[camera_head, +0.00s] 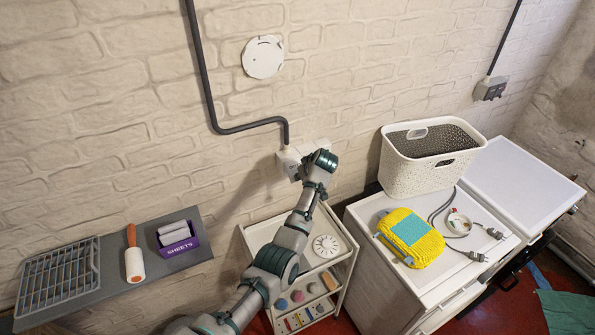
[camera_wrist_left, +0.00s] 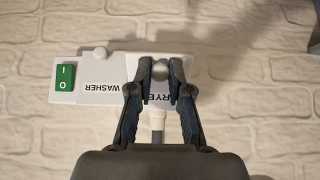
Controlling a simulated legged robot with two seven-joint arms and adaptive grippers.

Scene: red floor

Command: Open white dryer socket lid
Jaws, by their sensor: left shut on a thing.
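The white socket unit (camera_head: 289,160) is on the brick wall, at the lower end of a dark conduit. In the left wrist view it appears upside down, with a "WASHER" lid (camera_wrist_left: 100,74) and a white dryer lid (camera_wrist_left: 158,98) whose lettering is partly hidden by my fingers. My left gripper (camera_wrist_left: 160,69) is shut on the small round knob (camera_wrist_left: 161,71) of the dryer lid. In the head view my left gripper (camera_head: 309,166) covers the right part of the unit. The lid looks closed against the unit, but its angle is hard to tell. My right gripper is not in view.
A green I/O switch (camera_wrist_left: 65,77) is beside the washer lid. Below the unit stands a white shelf cart (camera_head: 258,238) with a round dial on top. A white basket (camera_head: 410,175) and a yellow bundle (camera_head: 425,245) rest on white machines at right. A grey wall shelf (camera_head: 130,290) is at left.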

